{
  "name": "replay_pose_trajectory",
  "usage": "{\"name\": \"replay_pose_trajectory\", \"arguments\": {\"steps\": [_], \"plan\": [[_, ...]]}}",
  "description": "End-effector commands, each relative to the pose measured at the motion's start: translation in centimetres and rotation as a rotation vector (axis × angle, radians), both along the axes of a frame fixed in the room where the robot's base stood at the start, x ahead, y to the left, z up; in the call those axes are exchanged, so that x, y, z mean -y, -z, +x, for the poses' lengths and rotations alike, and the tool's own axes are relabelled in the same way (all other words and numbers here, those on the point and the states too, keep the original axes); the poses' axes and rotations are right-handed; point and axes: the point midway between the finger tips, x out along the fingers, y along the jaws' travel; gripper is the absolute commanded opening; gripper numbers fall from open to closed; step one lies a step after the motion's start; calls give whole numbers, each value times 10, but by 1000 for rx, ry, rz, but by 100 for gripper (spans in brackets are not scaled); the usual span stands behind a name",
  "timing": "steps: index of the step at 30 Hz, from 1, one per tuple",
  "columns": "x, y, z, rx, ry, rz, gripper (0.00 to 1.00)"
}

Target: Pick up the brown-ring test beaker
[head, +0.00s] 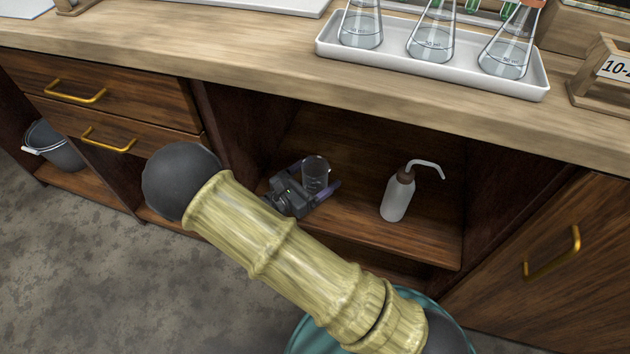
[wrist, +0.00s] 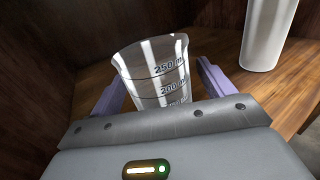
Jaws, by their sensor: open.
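A clear glass beaker (head: 316,170) stands upright on the shelf inside the open cabinet bay. In the wrist view the beaker (wrist: 155,68) shows printed volume marks, one reading 250. No brown ring or label can be made out on it. My gripper (head: 312,182) is open, low over the shelf, with one purple finger on each side of the beaker. In the wrist view the fingers of my gripper (wrist: 160,86) stand apart around the glass, with a gap visible at the right. The beaker's lower part is hidden behind the gripper body.
A white wash bottle (head: 397,195) with a bent spout stands on the shelf to the right. It also shows in the wrist view (wrist: 268,35). The countertop (head: 240,60) overhangs the bay and carries a white tray (head: 430,70) of flasks. Shelf between beaker and bottle is clear.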

Motion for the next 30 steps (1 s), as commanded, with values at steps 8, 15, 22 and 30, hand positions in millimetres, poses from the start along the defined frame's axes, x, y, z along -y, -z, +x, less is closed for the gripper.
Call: {"name": "replay_pose_trajectory", "arguments": {"steps": [8, 15, 22, 30], "plan": [[0, 0, 0, 0, 0, 0, 75], [0, 0, 0, 0, 0, 0, 31], [0, -1, 0, 0, 0, 0, 31], [-1, -29, 0, 2, -1, 1, 31]]}}
